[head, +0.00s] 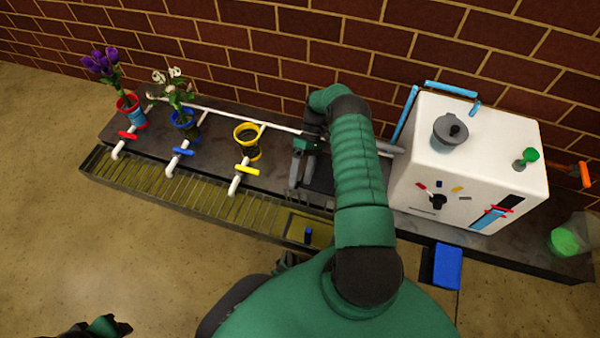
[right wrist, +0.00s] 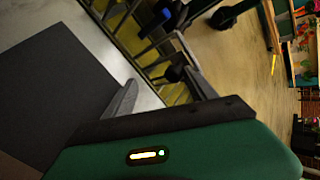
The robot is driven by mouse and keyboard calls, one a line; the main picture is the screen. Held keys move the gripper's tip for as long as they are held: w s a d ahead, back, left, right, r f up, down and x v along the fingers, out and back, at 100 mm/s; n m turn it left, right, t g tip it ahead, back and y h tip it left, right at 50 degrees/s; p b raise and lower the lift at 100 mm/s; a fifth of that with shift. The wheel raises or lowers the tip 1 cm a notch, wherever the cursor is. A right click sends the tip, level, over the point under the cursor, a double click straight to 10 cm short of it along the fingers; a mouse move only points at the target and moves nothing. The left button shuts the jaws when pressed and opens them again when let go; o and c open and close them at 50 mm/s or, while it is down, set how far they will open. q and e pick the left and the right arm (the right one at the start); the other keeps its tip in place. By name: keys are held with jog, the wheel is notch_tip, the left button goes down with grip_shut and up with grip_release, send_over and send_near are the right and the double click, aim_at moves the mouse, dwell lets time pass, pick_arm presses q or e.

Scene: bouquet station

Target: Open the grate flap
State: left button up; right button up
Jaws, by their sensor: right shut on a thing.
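The drain grate (head: 180,185) runs along the front of the dark counter. Its right end section, the grate flap (head: 296,225), shows a yellowish basin and a small dark-blue knob (head: 308,235). My right gripper (head: 301,182) reaches down at the back of this section, its two grey fingers side by side. It is shut on what I take to be the flap; the contact is not clear. In the right wrist view its fingers (right wrist: 160,95) frame a black knob-like part (right wrist: 175,72), with grate bars beyond. My left gripper (head: 100,327) shows partly at the lower left; its jaws are unclear.
A white machine (head: 465,165) stands at the right, with a blue block (head: 447,266) in front. A yellow-rimmed pot (head: 247,141) and two potted flowers stand at the left behind white pipes with coloured valves (head: 247,171). A brick wall closes the back.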

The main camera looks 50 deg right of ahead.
jog(key=shift+o, duration=0.5)
jog(key=shift+w+f, duration=0.15)
jog(key=shift+f, duration=0.1)
jog(key=shift+d+r, duration=0.1)
jog(key=shift+d, duration=0.1)
jog(key=p+v, duration=0.1)
jog(key=v, duration=0.6)
jog(key=shift+r+p, duration=0.2)
jog(key=shift+p, duration=0.15)
jog(key=shift+w+r, duration=0.1)
